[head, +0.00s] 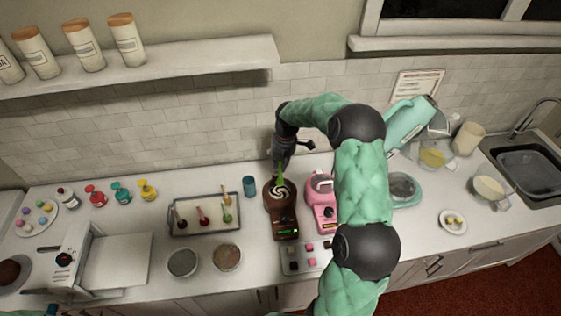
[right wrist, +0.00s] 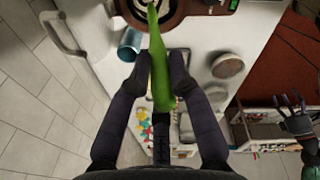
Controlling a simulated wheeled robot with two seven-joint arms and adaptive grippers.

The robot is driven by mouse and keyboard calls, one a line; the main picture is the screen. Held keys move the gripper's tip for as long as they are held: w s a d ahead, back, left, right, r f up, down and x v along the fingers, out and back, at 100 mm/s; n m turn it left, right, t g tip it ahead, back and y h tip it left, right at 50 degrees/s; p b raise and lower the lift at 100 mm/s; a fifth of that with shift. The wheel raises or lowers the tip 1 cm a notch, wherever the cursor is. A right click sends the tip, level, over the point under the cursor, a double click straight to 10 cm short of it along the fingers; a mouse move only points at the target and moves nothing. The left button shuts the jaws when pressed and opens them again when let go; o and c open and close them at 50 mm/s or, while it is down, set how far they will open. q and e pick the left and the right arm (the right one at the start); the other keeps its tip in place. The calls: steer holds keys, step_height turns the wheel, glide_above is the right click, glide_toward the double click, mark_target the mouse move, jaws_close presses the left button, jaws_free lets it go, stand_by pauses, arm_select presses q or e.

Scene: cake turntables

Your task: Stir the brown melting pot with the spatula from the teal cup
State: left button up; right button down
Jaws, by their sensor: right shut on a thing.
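The brown melting pot (head: 285,222) stands on the counter, with a dark and white swirl in its round bowl. It shows at the top of the right wrist view (right wrist: 174,20). My right gripper (head: 281,170) is above the bowl, shut on the green spatula (right wrist: 160,75). The spatula (head: 281,180) points down, its lower end at the bowl; contact with the contents is hard to tell. The teal cup (head: 249,186) stands left of the pot, with no spatula showing in it. My left gripper (right wrist: 288,115) looks open, away from the pot in the right wrist view.
A pink melting pot (head: 322,205) stands close right of the brown one, partly behind my arm. A tray (head: 205,228) with small dipped items lies left. A mold (head: 305,262) and two round containers (head: 182,263) are in front. A teal mixer (head: 408,120) stands right.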

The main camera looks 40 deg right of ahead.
mark_target(281, 178)
steer(key=shift+f+b, duration=2.6)
steer(key=shift+f, duration=1.85)
steer(key=shift+f+b, duration=0.45)
steer(key=shift+w+a, duration=0.15)
